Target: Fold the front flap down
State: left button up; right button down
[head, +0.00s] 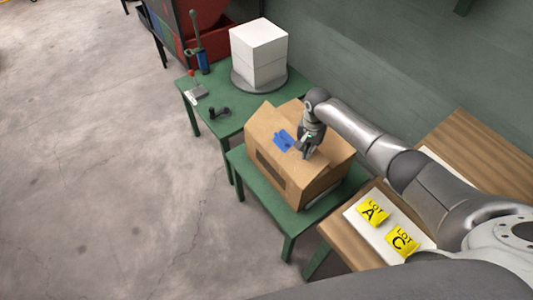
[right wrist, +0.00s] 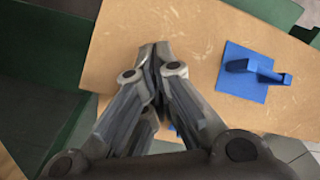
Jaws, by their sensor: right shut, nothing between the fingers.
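A brown cardboard box (head: 270,147) stands on a low green table in the head view. Its broad panel, with a blue square plate and handle (head: 284,140) on it, faces up toward me. I cannot tell for sure which flap this panel is. Cardboard (right wrist: 190,25) fills much of the right wrist view, with the blue plate (right wrist: 241,88) on the right. My right gripper (head: 305,153) is shut and empty, fingertips down over the box top near the blue plate. Its fingertips (right wrist: 155,50) overlap the cardboard; contact is unclear. My left gripper is not in view.
The green table (head: 248,178) has little bare top around the box. Behind it, another green table (head: 220,122) holds white boxes (head: 258,52) on a round grey base. A wooden table (head: 345,242) at right carries yellow LOT cards (head: 403,242). Concrete floor at left is clear.

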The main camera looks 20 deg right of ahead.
aim_at(313, 154)
jog(key=shift+w+d+f, duration=0.15)
jog(key=shift+d+f, duration=0.15)
jog(key=shift+d, duration=0.2)
jog(key=shift+w+d+f+b, duration=0.15)
jog(key=shift+d+f+b, duration=0.15)
jog(key=shift+f+b, duration=0.55)
jog(key=b, duration=0.1)
jog(key=d+f, duration=0.1)
jog(key=f+b, duration=0.1)
jog(key=shift+w+d+f+b, duration=0.2)
jog(key=shift+w+b, duration=0.05)
jog(key=shift+b, duration=0.1)
jog(key=shift+d+f, duration=0.15)
jog(key=shift+w, duration=0.1)
